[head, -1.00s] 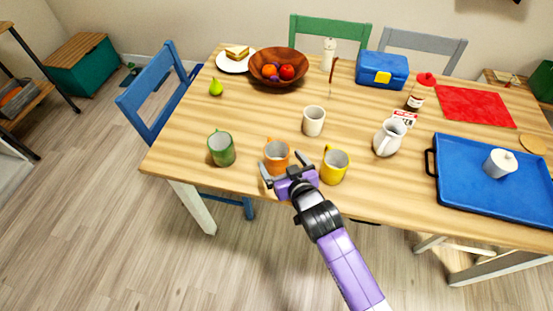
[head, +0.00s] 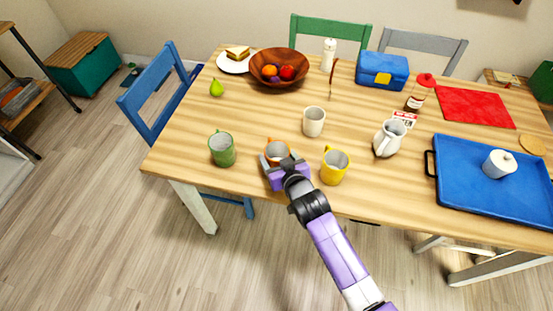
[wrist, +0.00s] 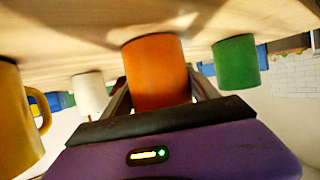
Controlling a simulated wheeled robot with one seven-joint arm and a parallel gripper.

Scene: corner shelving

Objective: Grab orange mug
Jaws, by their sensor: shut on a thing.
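The orange mug (head: 276,147) stands near the front edge of the wooden table, partly hidden by my gripper in the head view. In the wrist view the orange mug (wrist: 157,72) sits between my two fingers, one on each side. My gripper (head: 277,160) is shut on the orange mug, its fingers reaching around the body from the front. The mug's lower part is hidden in the head view.
A yellow mug (head: 334,167) stands close on the right and a green mug (head: 222,149) on the left. A white mug (head: 313,121) stands behind, with a white pitcher (head: 389,138) and a blue tray (head: 480,205) further right. The table's left part is fairly clear.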

